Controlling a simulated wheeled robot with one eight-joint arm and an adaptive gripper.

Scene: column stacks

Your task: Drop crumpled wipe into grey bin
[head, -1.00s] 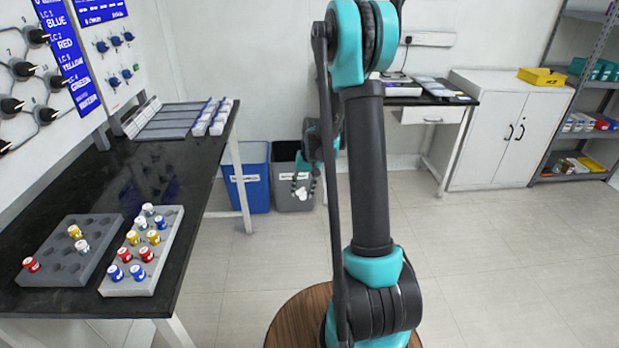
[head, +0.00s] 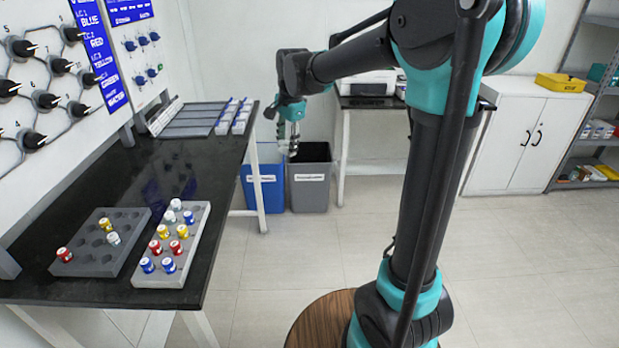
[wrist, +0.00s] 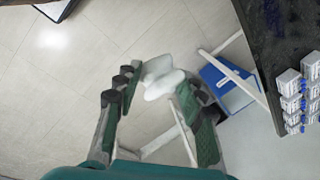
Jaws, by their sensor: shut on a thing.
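The crumpled wipe (wrist: 160,80) is a small white lump held between the fingertips of my gripper (wrist: 157,88) in the wrist view. In the head view my gripper (head: 288,148) points downward and is raised to about the rim height of the bins in the picture, with the wipe hard to make out there. The grey bin (head: 311,194) stands on the floor with a white label. My gripper appears in front of or above its left rim; the exact depth is unclear.
A blue bin (head: 264,190) stands left of the grey one. The black bench (head: 120,190) with vial racks (head: 190,245) is at left. A white-legged desk (head: 375,103) and a white cabinet (head: 520,135) are at right. Open floor lies in front of the bins.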

